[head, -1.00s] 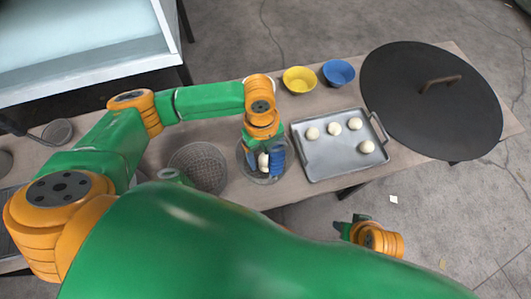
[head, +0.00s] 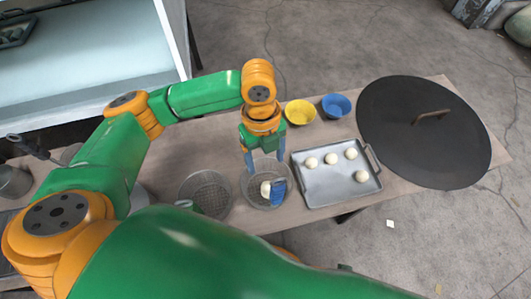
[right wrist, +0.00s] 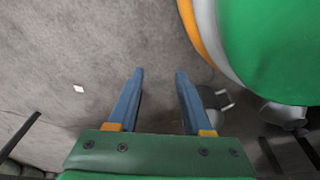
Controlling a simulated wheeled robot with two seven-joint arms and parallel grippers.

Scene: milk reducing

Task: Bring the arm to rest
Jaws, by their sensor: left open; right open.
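My left gripper (head: 265,166) is in the head view, pointing down over a clear bowl (head: 251,197) on the table. Its two blue fingers are apart, with nothing seen between them. In the bowl are a white ball (head: 265,188) and a blue item (head: 279,193) that I cannot identify. My right gripper (right wrist: 160,72) shows in the right wrist view, with its fingers apart and empty above the grey floor. In the head view it is hidden behind my own body.
A metal tray (head: 318,198) with several white balls lies right of the bowl. Yellow (head: 300,112) and blue (head: 336,105) bowls stand behind it. A large black lid (head: 400,150) covers the right end. A mesh basket (head: 206,193) is left of the bowl.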

